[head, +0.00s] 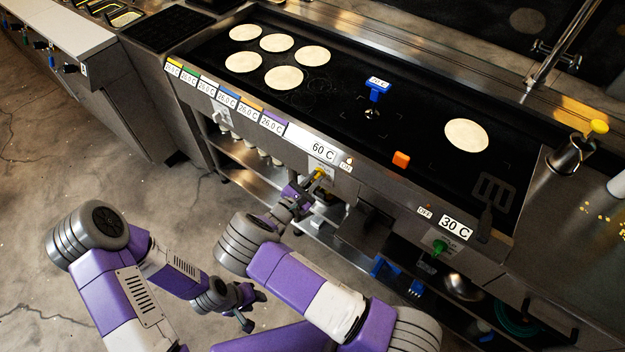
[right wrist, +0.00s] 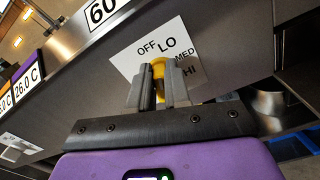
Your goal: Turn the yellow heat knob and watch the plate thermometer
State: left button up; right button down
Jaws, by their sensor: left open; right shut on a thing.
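The yellow heat knob (head: 319,174) is on the griddle's front panel, below a display reading 60 C (head: 319,149). In the right wrist view the knob (right wrist: 158,69) sits between the fingers of my right gripper (right wrist: 159,88), which is shut on it. A label marked OFF, LO, MED and HI (right wrist: 145,51) is behind it, partly covered by the fingers. My right gripper (head: 311,183) also shows in the head view. My left gripper (head: 250,311) is open and empty, low over the floor. A blue thermometer (head: 378,88) stands on the black plate (head: 335,110); its digits are too small to read surely.
Several tortillas (head: 284,77) lie at the plate's left, and one (head: 466,135) at its right. An orange block (head: 401,159) is at the front edge. A second display reads 30 C (head: 456,227), above a green knob (head: 439,247). A spatula (head: 490,195) lies at the right.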

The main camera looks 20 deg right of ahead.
jog(key=m+b, duration=0.1)
jog(key=m, duration=0.3)
jog(key=m+b, duration=0.1)
jog(key=m, duration=0.2)
jog(key=f+m+b, duration=0.1)
jog(key=m, duration=0.3)
jog(key=shift+s+d+m, duration=0.3)
jog(key=shift+s+d, duration=0.05)
jog(key=shift+r+b, duration=0.1)
jog(key=shift+b, duration=0.2)
jog(key=c, duration=1.2)
grip_release()
jog(key=shift+o, duration=0.6)
jog(key=p+v, duration=0.1)
jog(key=v, duration=0.6)
jog(key=shift+s+a, duration=0.2)
